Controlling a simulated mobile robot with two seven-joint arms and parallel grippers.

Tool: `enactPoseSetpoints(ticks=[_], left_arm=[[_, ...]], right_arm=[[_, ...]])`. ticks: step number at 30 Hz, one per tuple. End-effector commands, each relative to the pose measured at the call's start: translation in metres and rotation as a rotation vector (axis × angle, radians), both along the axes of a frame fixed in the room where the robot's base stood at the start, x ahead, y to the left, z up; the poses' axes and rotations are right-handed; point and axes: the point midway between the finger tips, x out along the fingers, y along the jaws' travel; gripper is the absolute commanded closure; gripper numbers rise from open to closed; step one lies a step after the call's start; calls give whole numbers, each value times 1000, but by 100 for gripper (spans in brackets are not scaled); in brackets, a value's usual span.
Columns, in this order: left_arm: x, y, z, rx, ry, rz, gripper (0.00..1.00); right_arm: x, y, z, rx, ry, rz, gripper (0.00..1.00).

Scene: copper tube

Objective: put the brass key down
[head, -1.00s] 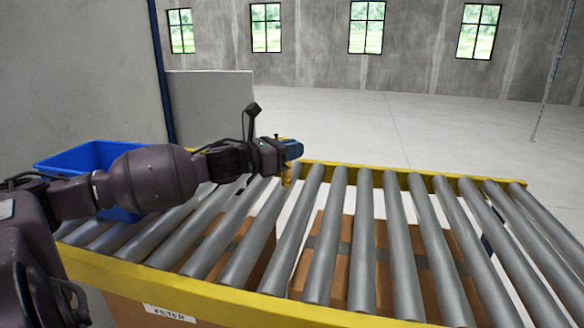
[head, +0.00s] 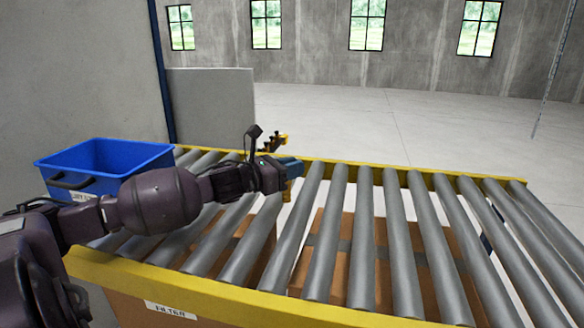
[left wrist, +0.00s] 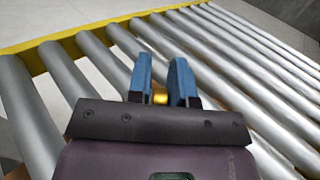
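My left gripper (head: 292,168) is above the far left part of the roller conveyor (head: 335,235). In the left wrist view its two blue fingers (left wrist: 161,75) stand a little apart with a small piece of brass, part of the brass key (left wrist: 160,98), between them. In the head view, a toothed brass-coloured part of the key (head: 272,145) shows just behind and above the gripper. A little yellow also shows below the fingertips. The gripper hides the middle of the key. My right gripper is in neither view.
A blue bin (head: 75,160) stands at the left end of the conveyor, behind my left arm. Yellow rails (head: 400,168) border the rollers. Cardboard boxes (head: 335,270) show below through the gaps. The rollers to the right are bare.

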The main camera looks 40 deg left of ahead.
Motion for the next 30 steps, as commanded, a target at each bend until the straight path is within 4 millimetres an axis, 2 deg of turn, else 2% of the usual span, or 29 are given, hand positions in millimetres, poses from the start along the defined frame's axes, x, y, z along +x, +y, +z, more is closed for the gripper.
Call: enactPoseSetpoints(ticks=[1, 3, 14, 30], left_arm=[[0, 0, 0, 0, 0, 0, 72], [0, 0, 0, 0, 0, 0, 62], [0, 0, 4, 0, 0, 0, 62], [-49, 14, 0, 2, 3, 1, 62]], right_arm=[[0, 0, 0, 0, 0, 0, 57], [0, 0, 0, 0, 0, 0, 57], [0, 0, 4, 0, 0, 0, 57], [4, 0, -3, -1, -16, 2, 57]])
